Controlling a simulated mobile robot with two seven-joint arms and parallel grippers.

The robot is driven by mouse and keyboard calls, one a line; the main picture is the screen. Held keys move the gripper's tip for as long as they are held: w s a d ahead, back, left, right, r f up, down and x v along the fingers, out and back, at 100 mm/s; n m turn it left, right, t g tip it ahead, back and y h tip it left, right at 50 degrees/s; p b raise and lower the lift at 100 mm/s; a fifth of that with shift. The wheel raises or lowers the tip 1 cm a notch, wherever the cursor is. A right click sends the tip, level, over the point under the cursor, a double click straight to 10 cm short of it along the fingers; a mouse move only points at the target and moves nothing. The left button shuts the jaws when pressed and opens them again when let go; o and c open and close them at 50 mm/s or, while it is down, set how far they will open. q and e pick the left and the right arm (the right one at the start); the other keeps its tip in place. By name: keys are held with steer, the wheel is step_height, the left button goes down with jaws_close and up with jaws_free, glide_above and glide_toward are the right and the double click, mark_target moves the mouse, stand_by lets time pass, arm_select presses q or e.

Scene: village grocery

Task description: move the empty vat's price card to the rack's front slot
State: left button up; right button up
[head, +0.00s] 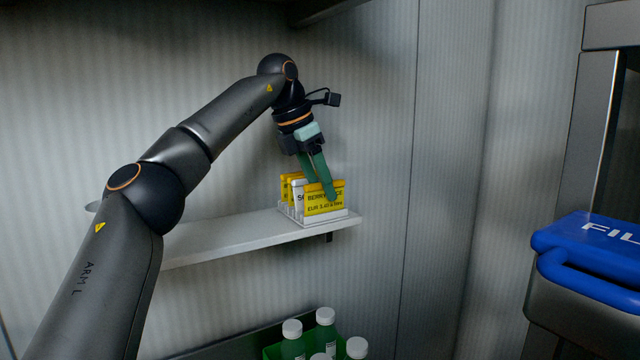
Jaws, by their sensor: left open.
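A white card rack (310,219) stands near the right end of a wall shelf. A yellow price card (323,207), lettered "BERRY…" with a EUR price, stands upright at the front of the rack. A white card (299,198) and another yellow card (287,185) stand behind it. My left gripper (329,193) reaches down from above with its green fingers at the front yellow card. One finger passes in front of the card and covers part of its lettering; the other is largely hidden. The jaws are open. My right gripper is out of view.
The white shelf (225,238) is bare to the left of the rack. At the right is a dark vat with a blue lid (590,250) marked "FIL…". A corrugated wall is close behind the shelf.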

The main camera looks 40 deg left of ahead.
arm_select(q)
steer(key=p+v, duration=0.3)
steer(key=v, duration=0.9)
steer(key=shift+r, duration=0.2)
steer(key=shift+s+f, duration=0.1)
stand_by(0.3)
